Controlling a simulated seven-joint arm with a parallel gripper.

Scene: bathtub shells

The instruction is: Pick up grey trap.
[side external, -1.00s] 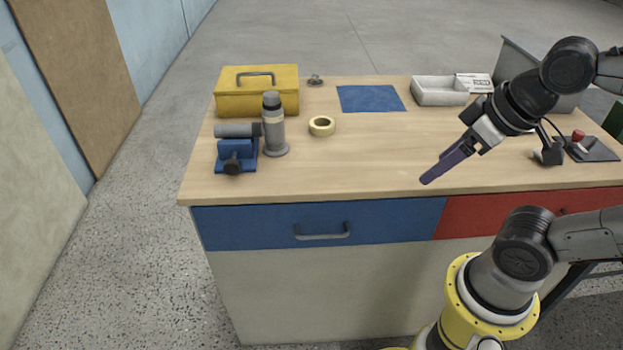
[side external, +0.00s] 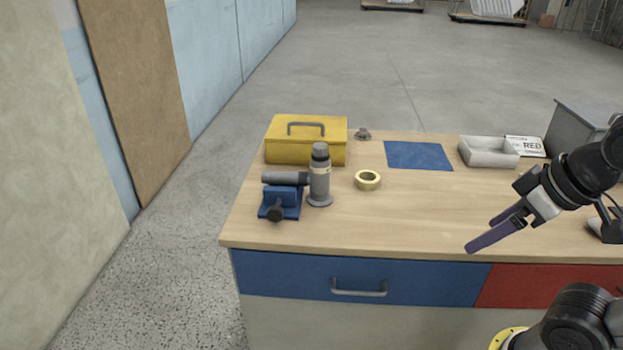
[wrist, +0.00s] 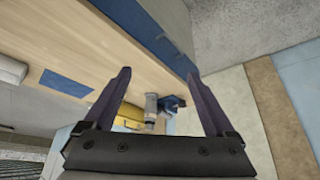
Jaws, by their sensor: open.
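The grey trap (side external: 320,178) stands at the left of the workbench, with an upright body on a round foot. A grey pipe runs left from it above a blue vise (side external: 282,202); I cannot tell whether the vise grips it. My gripper (side external: 482,235) is open and empty, above the bench's front right part, well to the right of the trap. In the wrist view the trap (wrist: 151,104) and vise (wrist: 171,103) show small and distant between my open fingers (wrist: 159,73).
A yellow toolbox (side external: 306,142) stands behind the trap. A tape roll (side external: 368,180) lies just right of it. A blue mat (side external: 418,155), a pale tray (side external: 488,152) and a sign (side external: 525,146) are farther back. Bare wood lies between trap and gripper.

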